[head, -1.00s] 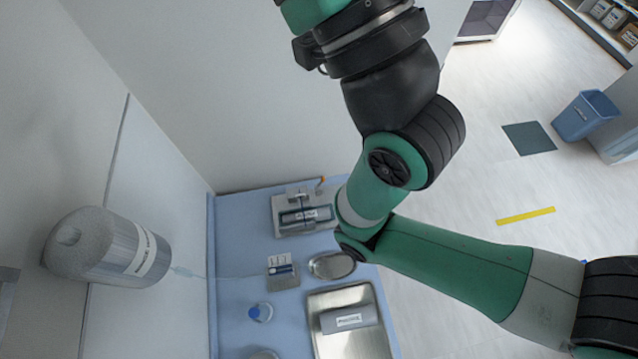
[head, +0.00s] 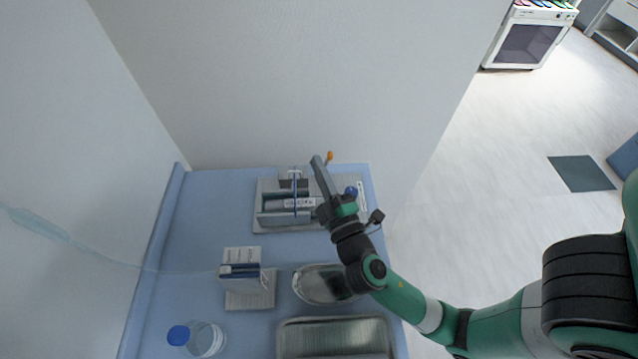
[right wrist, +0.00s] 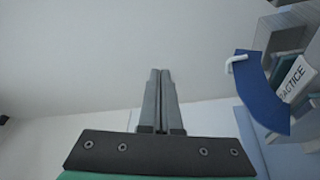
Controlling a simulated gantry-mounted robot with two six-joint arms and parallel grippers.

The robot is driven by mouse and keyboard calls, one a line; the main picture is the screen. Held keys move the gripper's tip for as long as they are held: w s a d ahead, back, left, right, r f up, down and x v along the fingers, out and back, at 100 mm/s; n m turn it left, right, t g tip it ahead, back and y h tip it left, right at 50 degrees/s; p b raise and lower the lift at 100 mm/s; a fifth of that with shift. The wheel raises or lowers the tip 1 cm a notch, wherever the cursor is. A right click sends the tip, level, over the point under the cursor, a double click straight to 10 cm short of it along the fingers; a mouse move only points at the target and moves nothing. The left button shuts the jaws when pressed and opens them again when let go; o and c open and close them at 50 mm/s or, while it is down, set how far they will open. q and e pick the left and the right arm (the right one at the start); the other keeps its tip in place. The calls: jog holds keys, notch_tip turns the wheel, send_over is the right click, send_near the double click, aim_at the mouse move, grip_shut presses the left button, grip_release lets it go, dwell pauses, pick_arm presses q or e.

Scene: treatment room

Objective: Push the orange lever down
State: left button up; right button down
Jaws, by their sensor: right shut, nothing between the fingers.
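My right gripper (head: 317,161) is shut and empty. In the right wrist view the two closed fingers (right wrist: 160,74) point at the pale wall, and the orange lever does not show. My left gripper is not in view.
A blue curved part (right wrist: 262,92) stands right of the fingers in the right wrist view. On the blue counter (head: 195,235) are a small box (head: 240,262), an oval metal dish (head: 310,286), a metal tray (head: 300,340) and a blue-capped bottle (head: 205,338). Walls stand behind and left.

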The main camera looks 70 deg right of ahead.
jog(key=b, duration=0.3)
send_near(327, 162)
jog(key=shift+n+g, duration=0.3)
jog(key=shift+g, duration=0.1)
jog(key=w+a+r, duration=0.1)
jog(key=a+r, duration=0.1)
jog(key=w+a+r, duration=0.1)
jog(key=r, duration=0.1)
jog(key=shift+w+a, duration=0.35)
jog(key=shift+a, duration=0.05)
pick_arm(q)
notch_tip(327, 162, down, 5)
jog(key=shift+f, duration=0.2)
pick_arm(e)
jog(key=shift+r, duration=0.1)
jog(key=shift+w+d, duration=0.1)
jog(key=shift+w+d+r, duration=0.15)
jog(key=shift+w+d, duration=0.05)
jog(key=w+d, duration=0.1)
jog(key=d, duration=0.1)
jog(key=w+d, duration=0.1)
jog(key=d, duration=0.2)
jog(key=w+d+p, duration=0.1)
jog(key=d, duration=0.2)
jog(key=shift+w+f, duration=0.2)
jog(key=shift+w, duration=0.05)
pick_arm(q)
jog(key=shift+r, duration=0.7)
pick_arm(e)
jog(key=shift+d, duration=0.1)
